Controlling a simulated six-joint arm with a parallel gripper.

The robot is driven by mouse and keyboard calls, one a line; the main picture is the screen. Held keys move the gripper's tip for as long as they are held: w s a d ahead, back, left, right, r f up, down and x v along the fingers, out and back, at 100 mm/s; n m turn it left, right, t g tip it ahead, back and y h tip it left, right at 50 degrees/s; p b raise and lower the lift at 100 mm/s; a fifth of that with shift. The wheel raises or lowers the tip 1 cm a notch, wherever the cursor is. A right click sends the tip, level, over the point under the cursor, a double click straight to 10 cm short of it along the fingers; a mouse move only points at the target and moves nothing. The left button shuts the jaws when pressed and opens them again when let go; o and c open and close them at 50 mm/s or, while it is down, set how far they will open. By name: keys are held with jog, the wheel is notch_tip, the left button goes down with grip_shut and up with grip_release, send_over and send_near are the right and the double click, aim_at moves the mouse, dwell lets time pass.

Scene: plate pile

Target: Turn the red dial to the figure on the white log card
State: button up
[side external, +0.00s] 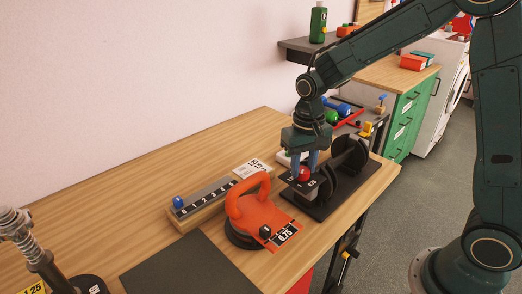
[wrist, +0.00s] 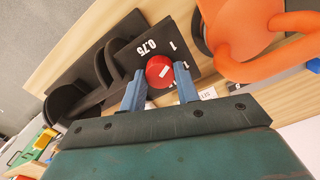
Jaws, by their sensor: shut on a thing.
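The red dial (wrist: 160,71) sits on a black plate with white figures; "0.75" and "1" are readable in the wrist view, others are covered. The dial has a small white mark on its top. In the side view the dial (side external: 303,174) is low between the blue fingers. My gripper (wrist: 159,74) is shut on the dial, one finger on each side. The white log card (side external: 253,168) lies on the table behind the orange-handled tool; its figure is too small to read surely.
An orange-handled suction tool (side external: 262,212) with a "0.75" label stands left of the dial. A wooden block with a numbered scale (side external: 207,202) and blue knob lies farther left. A black stand with round end pieces (side external: 345,160) is close right of my gripper. A dark mat (side external: 185,268) lies in front.

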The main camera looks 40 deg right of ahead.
aim_at(304, 169)
jog(key=m, duration=0.5)
jog(key=shift+s+f+m, duration=0.1)
jog(key=shift+m, duration=0.2)
jog(key=m, duration=0.5)
dwell(0.4)
jog(key=o, duration=1)
notch_tip(304, 169, up, 14)
jog(key=shift+f, duration=0.1)
dwell(0.3)
